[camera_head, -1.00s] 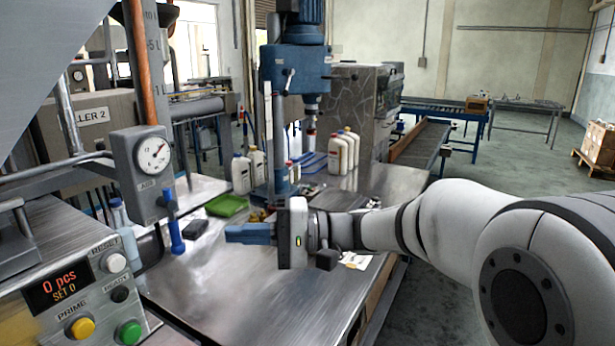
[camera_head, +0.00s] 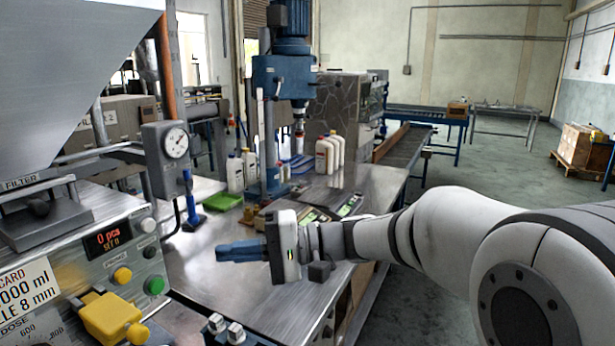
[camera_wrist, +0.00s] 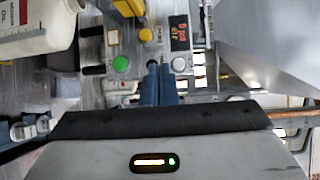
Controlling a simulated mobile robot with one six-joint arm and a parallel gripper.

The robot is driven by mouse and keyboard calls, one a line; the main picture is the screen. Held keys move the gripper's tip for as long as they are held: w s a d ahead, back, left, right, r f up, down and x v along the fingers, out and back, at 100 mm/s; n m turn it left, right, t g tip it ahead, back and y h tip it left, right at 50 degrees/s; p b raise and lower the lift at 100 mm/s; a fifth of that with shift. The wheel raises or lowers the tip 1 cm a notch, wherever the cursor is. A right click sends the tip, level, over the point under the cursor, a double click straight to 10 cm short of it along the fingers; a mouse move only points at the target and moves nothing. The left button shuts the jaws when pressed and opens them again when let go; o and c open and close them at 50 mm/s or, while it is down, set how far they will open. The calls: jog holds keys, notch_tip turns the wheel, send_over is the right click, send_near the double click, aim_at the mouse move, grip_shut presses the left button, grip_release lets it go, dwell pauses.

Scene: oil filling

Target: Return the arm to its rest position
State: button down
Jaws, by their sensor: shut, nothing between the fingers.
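My gripper (camera_head: 222,251) is held out above the steel bench (camera_head: 235,312), its blue fingers pointing left toward the filling machine. The fingers are shut together with nothing between them. In the wrist view the closed blue fingers (camera_wrist: 159,88) point at the machine's panel with its green button (camera_wrist: 120,64) and red display. My white arm (camera_head: 440,228) reaches in from the right, bent and roughly level over the bench's right edge.
The filling machine's panel (camera_head: 118,250) with a yellow part (camera_head: 110,318) stands at left. A blue capping press (camera_head: 285,75) and white bottles (camera_head: 328,155) stand behind. A green tray (camera_head: 222,202) lies on the bench. A white bottle (camera_wrist: 38,25) shows in the wrist view.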

jog(key=s+d+f+t+h, duration=0.1)
jog(key=s+d+f+h, duration=0.2)
jog(key=d, duration=0.6)
jog(key=s+d+f+t+h+p, duration=0.1)
jog(key=s+d+f+t+h, duration=0.1)
jog(key=s+d+f+h, duration=0.2)
jog(key=s+d+f+t+h, duration=0.1)
jog(key=s+d+f+h, duration=0.3)
jog(key=d+f+h, duration=0.5)
jog(key=d+h, duration=0.1)
jog(key=d, duration=0.4)
jog(key=shift+s+m+p, duration=0.25)
jog(key=shift+m+p, duration=0.1)
jog(key=shift+m, duration=0.05)
